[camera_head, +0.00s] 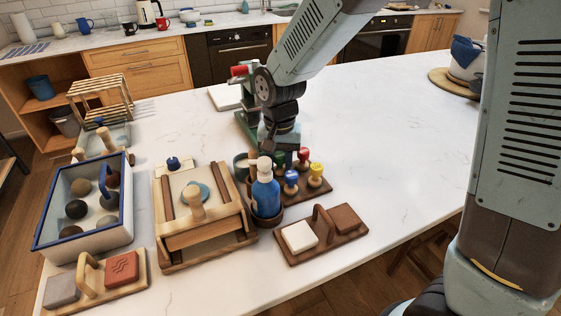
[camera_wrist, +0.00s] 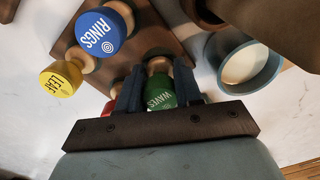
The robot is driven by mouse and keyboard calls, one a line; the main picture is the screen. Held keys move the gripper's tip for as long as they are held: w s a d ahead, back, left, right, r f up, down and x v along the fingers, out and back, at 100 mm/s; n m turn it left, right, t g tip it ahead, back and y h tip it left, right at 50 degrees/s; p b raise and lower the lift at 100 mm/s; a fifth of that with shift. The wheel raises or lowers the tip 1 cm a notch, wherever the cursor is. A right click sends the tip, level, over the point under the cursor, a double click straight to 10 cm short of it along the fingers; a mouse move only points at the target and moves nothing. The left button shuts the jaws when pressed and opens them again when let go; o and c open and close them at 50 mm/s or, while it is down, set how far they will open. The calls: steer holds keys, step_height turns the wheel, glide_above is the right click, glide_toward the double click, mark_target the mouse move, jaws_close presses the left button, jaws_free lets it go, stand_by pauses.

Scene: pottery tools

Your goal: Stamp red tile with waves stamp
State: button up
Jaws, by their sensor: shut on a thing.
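My gripper (camera_wrist: 158,88) is shut on the green waves stamp (camera_wrist: 160,92), whose green top reads WAVES, with one finger on each side. The stamp stands at the brown stamp rack; I cannot tell whether it is still seated there. In the head view, my gripper (camera_head: 283,148) is over the rack and partly hides the green stamp (camera_head: 280,160). The red tile (camera_head: 122,268) lies on a wooden carrier at the front left, beside a grey tile (camera_head: 62,291). Faint wavy marks show on its top.
Blue RINGS (camera_wrist: 101,32) and yellow LEAF (camera_wrist: 61,80) stamps stand close by. Another carrier (camera_head: 322,237) holds white and brown tiles.

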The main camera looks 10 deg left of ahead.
steer(key=shift+f, duration=0.2)
stand_by(0.5)
steer(key=o, duration=1.1)
